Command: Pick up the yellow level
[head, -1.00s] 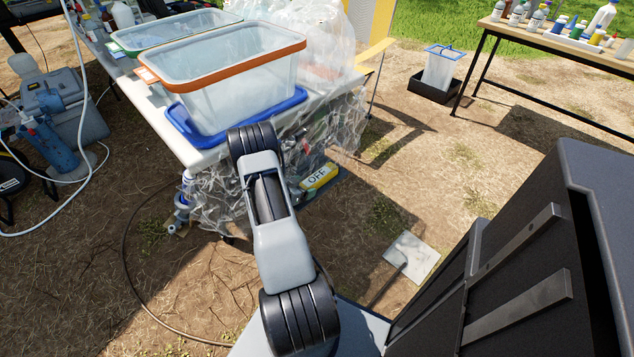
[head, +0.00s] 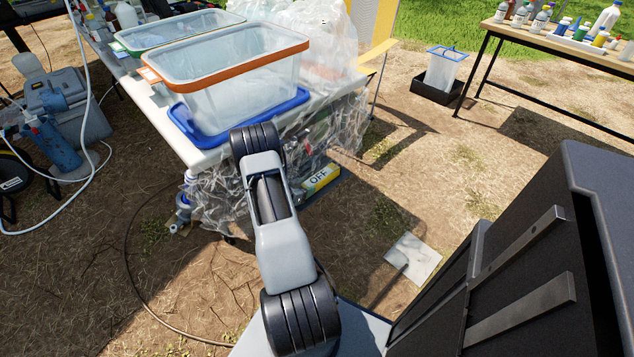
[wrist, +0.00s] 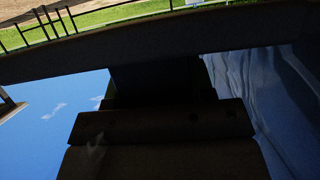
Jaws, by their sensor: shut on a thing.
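My gripper (wrist: 160,125) shows in the wrist view as a dark, shaded block. It is shut, and a long dark bar (wrist: 60,60) crosses the picture at its far end. The bar is in deep shade, so I cannot tell its colour or whether it is the yellow level. In the head view, my arm's links hide the gripper and what it holds. A yellow block with a white OFF label (head: 319,179) lies low beside the table, right of my arm. I see no other clear yellow level.
The white table (head: 210,160) holds an orange-rimmed clear bin (head: 240,85), a blue lid (head: 185,120) and crumpled clear plastic (head: 335,110). A flat pale plate (head: 413,257) lies on the ground. A bottle table (head: 560,45) stands back right. Open ground (head: 390,170) lies between.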

